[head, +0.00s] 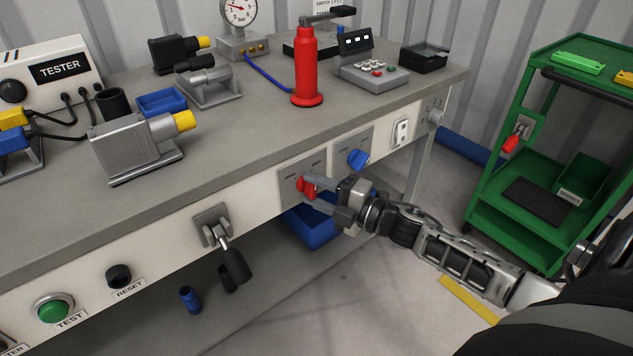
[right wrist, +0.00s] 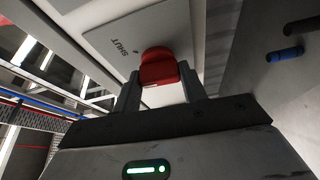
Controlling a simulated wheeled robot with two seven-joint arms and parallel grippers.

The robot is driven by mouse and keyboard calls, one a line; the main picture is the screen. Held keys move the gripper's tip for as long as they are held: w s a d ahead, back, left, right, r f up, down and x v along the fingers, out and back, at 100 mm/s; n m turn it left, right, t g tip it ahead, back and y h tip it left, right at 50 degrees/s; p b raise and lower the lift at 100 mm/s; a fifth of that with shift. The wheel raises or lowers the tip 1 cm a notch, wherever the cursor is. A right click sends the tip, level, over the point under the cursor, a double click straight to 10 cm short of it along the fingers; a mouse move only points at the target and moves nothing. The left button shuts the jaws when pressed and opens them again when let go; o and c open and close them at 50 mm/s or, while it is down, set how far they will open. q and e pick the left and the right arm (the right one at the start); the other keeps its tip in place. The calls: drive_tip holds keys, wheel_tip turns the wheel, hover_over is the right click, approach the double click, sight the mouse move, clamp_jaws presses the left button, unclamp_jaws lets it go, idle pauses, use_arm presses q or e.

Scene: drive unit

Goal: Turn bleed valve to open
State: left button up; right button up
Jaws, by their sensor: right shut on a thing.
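A red knob (head: 305,187) sits on a grey plate (head: 289,183) on the bench's front panel; it seems to be the bleed valve. The right wrist view shows the red knob (right wrist: 158,68) close up, with the word SHUT on the plate (right wrist: 118,38) beside it. My right gripper (head: 318,189) is shut on the red knob, one finger on each side of it. The fingers hide part of the knob, and I cannot read its exact setting. My left gripper is not in view.
A blue knob (head: 358,159) on its own plate lies just right of the red one. A black-handled lever (head: 235,262) sticks out at the left. A blue bin (head: 312,228) is below my gripper. A green cart (head: 480,218) stands at the right, with floor between.

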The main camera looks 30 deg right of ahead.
drive_tip(key=n+p, duration=0.1)
drive_tip(key=n+g+p, duration=0.1)
drive_tip(key=shift+r+n+h, duration=0.25)
drive_tip(key=shift+n+h, duration=0.05)
drive_tip(key=shift+n+p, duration=0.4)
drive_tip(key=shift+n+g+h+p, duration=0.4)
drive_tip(key=shift+n+h+p, duration=0.1)
drive_tip(key=shift+n+p, duration=0.55)
drive_tip(key=shift+n+h+p, duration=0.4)
drive_tip(key=shift+n+p, duration=0.15)
drive_tip(key=shift+f+n+g+p, duration=0.1)
drive_tip(key=shift+n+g+p, duration=0.2)
drive_tip(key=shift+n+p, duration=0.25)
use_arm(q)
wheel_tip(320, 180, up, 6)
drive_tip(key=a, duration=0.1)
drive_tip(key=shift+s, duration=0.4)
use_arm(e)
drive_tip(key=shift+h, duration=0.3)
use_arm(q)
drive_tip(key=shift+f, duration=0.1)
use_arm(e)
drive_tip(key=shift+n, duration=0.25)
drive_tip(key=shift+f, duration=0.1)
drive_tip(key=o, duration=1)
